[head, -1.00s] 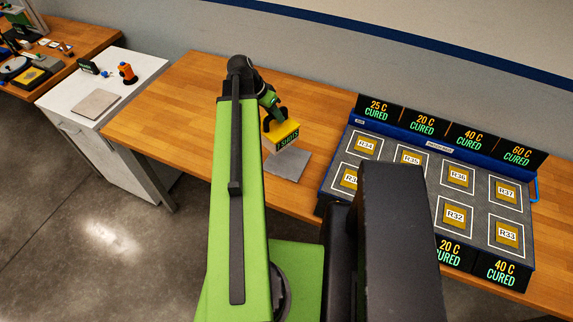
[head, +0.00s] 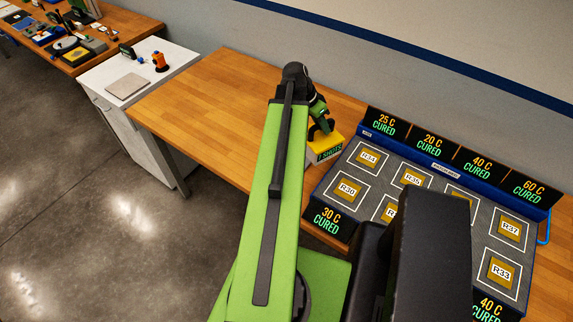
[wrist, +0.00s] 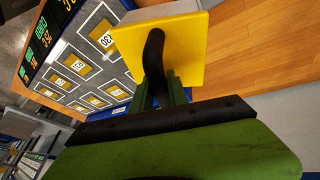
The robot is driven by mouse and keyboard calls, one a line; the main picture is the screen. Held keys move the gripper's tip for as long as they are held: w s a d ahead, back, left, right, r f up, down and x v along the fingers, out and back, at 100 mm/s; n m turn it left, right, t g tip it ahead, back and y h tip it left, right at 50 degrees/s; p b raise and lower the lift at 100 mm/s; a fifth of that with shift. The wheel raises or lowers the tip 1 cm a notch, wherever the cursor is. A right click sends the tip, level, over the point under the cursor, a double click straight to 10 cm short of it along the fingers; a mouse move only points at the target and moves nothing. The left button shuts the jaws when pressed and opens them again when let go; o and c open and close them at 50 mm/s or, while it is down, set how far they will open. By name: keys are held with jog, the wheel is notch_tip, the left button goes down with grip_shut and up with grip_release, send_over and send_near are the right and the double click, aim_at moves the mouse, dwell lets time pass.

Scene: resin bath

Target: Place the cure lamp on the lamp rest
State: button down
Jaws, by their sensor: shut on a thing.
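The cure lamp (head: 326,149), a yellow block with a dark panel reading "SHOTS", is in my gripper (head: 319,129) over the wooden bench, just left of the resin bath. In the wrist view the yellow lamp (wrist: 185,50) shows its dark handle between the fingers, with a pale grey side. My gripper is shut on it. The likely lamp rest, a grey plate on the bench, is hidden or nearly so by my arm and the lamp. I cannot tell whether the lamp touches it.
The tray (head: 400,164) with several labelled squares and "CURED" signs stands right of the lamp. A white cabinet (head: 180,55) at left holds a grey plate (head: 127,86) and an orange object (head: 159,61). The bench's left part (head: 215,100) is clear.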

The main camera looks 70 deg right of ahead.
jog(key=w+f+b, duration=1.1)
jog(key=w, duration=0.1)
jog(key=shift+a, duration=0.4)
jog(key=c, duration=1.7)
grip_release()
jog(key=shift+f, duration=0.2)
jog(key=shift+c, duration=0.2)
jog(key=o, duration=0.5)
jog(key=shift+c, duration=0.2)
jog(key=shift+r, duration=0.2)
jog(key=p+v, duration=1.1)
jog(key=v, duration=0.1)
